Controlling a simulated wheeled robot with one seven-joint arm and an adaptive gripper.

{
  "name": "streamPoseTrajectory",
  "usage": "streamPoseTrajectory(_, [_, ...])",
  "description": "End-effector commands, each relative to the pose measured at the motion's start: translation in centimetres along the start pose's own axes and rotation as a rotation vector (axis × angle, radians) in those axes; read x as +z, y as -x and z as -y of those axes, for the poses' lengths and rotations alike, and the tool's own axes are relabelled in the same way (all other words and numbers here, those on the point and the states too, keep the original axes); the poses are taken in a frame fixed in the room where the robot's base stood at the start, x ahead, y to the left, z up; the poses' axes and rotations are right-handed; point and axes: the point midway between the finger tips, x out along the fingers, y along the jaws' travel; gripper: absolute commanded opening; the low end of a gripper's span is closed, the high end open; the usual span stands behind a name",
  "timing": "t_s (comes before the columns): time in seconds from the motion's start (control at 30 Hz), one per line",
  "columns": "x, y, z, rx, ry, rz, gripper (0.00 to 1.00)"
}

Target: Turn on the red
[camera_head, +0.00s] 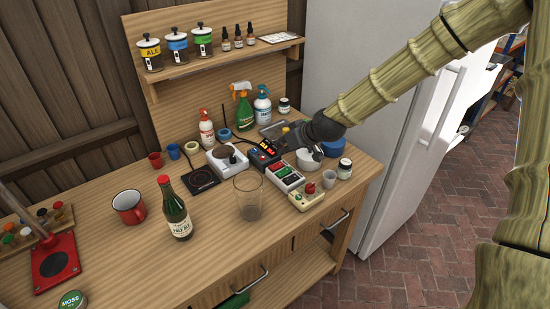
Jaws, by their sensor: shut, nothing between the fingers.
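Several control boxes stand at the right of the wooden bench. A black unit (262,159) has small yellow and red parts on top. In front of it is a grey box (284,176) with red, white and green caps. Nearest the front edge is a beige box (306,196) with a red knob (310,188). My gripper (282,146) reaches in from the right, dark and shut, just over or beside the black unit. I cannot tell whether it touches it. Nothing shows between its fingers, and it partly hides what lies behind. No lit lamp can be made out clearly.
A clear glass (248,197), a green bottle (176,212) and a red mug (129,207) stand left of the boxes. A white appliance (228,158), spray bottles (244,111) and a white bowl (309,159) crowd around.

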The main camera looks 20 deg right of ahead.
Motion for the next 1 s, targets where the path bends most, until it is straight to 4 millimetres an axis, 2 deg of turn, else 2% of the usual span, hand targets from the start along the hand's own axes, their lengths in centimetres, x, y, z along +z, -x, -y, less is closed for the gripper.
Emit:
streamPoseTrajectory(0.4, [0.1,-3.8,0.0,0.000,-0.002,0.002,0.00])
streamPoseTrajectory(0.73, [2.0,-5.7,0.0,0.000,-0.002,0.002,0.00])
streamPoseTrajectory(1.0, [2.8,-6.5,0.0,0.000,-0.001,0.000,0.00])
